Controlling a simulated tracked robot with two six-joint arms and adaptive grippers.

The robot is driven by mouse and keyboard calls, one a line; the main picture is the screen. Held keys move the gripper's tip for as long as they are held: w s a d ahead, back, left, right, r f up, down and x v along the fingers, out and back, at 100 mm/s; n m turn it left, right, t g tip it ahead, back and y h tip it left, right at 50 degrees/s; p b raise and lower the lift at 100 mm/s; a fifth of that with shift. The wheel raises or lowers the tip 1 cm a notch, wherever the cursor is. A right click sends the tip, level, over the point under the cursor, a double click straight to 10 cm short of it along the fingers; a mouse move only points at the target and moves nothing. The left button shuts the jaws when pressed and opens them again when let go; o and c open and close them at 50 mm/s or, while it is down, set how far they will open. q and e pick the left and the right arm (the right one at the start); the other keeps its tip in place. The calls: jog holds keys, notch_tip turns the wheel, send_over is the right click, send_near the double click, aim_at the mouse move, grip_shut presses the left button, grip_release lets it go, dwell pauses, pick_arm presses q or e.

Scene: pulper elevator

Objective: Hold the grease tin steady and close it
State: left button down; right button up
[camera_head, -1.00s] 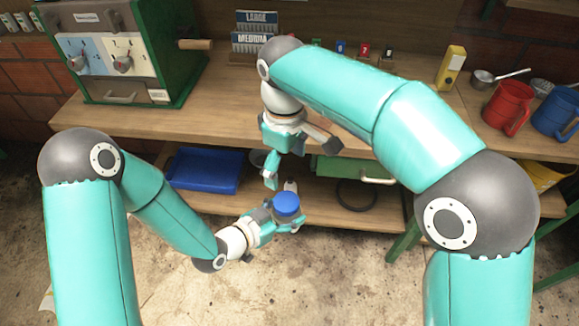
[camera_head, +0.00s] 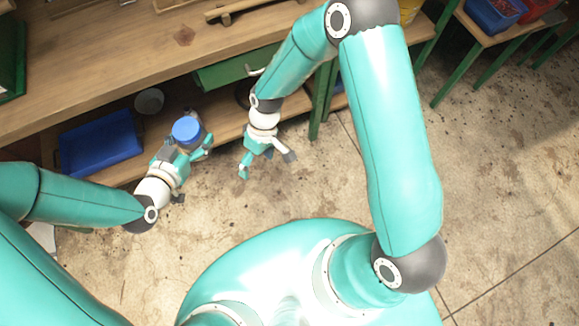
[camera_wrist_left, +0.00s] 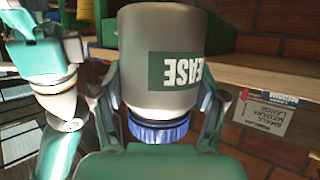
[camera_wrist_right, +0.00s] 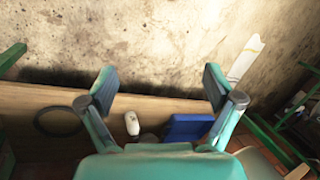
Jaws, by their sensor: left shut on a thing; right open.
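The grease tin (camera_wrist_left: 160,60) is grey with a green label and appears upside down in the left wrist view. Its blue lid (camera_wrist_left: 158,133) sits against the tin's end; I cannot tell how tightly it is on. In the head view the lid (camera_head: 187,130) faces up and hides most of the tin. My left gripper (camera_head: 188,148) is shut around the tin, in front of the lower shelf. My right gripper (camera_head: 267,164) is open and empty, to the right of the tin and apart from it. Its open fingers also show in the right wrist view (camera_wrist_right: 160,90).
The wooden bench (camera_head: 130,60) runs along the back, with a lower shelf (camera_head: 225,125) beneath. A blue tray (camera_head: 100,143), a round cup (camera_head: 149,101) and a green box (camera_head: 235,68) are there. Open concrete floor (camera_head: 310,180) lies in front and to the right.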

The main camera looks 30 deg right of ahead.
pick_arm(q)
jog(key=shift+w, duration=0.1)
pick_arm(e)
jog(key=s+d+f+m+t, duration=0.1)
jog(key=s+d+f+m, duration=0.1)
jog(key=s, duration=0.3)
jog(key=s+d+f+m+t, duration=0.1)
jog(key=s+d+f+m, duration=0.2)
jog(key=s+f+m, duration=0.1)
jog(key=shift+s+m+t+y, duration=0.3)
jog(key=shift+s+m+t, duration=0.15)
jog(key=shift+s, duration=0.2)
pick_arm(q)
jog(key=w+a+r+n+t+y, duration=0.1)
jog(key=w+a+r+n+y, duration=0.1)
jog(key=a+n+y, duration=0.2)
jog(key=w+a+r+n+t+y, duration=0.1)
jog(key=w+a+n+t+y, duration=0.1)
jog(key=a, duration=0.9)
jog(key=w+n+y, duration=0.1)
jog(key=n+y, duration=0.1)
jog(key=shift+a+r+y, duration=0.15)
jog(key=shift+r+y, duration=0.15)
jog(key=shift+r, duration=0.1)
